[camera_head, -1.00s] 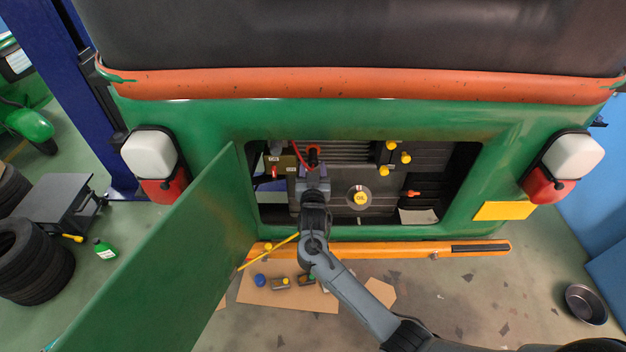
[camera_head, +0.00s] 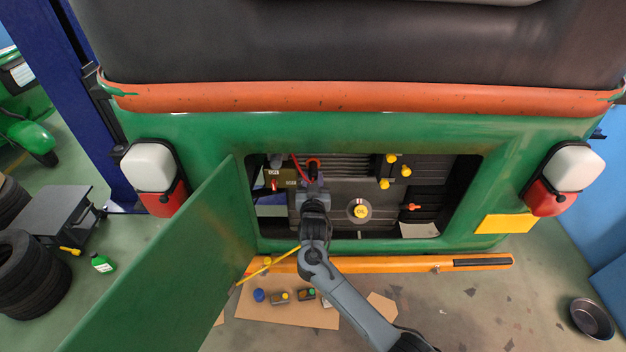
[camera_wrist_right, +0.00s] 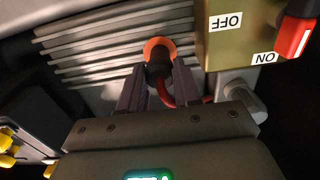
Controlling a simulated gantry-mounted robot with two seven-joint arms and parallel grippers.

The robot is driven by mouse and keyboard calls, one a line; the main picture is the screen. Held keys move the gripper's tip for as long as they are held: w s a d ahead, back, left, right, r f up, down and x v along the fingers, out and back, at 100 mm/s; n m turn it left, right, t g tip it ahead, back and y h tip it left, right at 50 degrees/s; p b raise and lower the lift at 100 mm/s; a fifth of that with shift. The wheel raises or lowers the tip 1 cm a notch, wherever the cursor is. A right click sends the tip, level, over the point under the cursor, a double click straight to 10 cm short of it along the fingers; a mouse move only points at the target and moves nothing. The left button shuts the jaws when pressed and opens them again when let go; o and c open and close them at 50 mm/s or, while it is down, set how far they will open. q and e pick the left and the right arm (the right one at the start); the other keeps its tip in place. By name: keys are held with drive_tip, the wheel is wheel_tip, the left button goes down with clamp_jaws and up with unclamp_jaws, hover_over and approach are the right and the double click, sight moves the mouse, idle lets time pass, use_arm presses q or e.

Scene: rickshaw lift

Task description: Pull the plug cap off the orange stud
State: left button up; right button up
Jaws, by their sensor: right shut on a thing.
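The dark plug cap (camera_wrist_right: 158,68) sits against the orange stud (camera_wrist_right: 157,47), which shows as a ring around the cap's far end in the right wrist view. A red cable runs from the cap. In the head view the stud (camera_head: 314,162) is at the upper left of the open engine bay, with the cap mostly hidden by my gripper. My right gripper (camera_wrist_right: 159,84) is shut on the plug cap, one finger on each side; it reaches into the bay in the head view (camera_head: 314,180). My left gripper is not in view.
The green door (camera_head: 165,270) hangs open left of the bay. A switch box (camera_wrist_right: 245,35) with a red lever is close beside my right gripper. Yellow caps (camera_head: 392,159) and a yellow oil cap (camera_head: 361,211) are further right. The orange bumper (camera_head: 400,264) runs below.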

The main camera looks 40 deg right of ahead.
sight(313, 178)
drive_tip(key=shift+s+a, duration=0.2)
idle(0.3)
drive_tip(key=shift+p+v, duration=1.15)
drive_tip(key=shift+p, duration=0.05)
drive_tip(key=shift+s+a+p, duration=0.35)
drive_tip(key=shift+s+a, duration=0.05)
drive_tip(key=shift+s, duration=0.1)
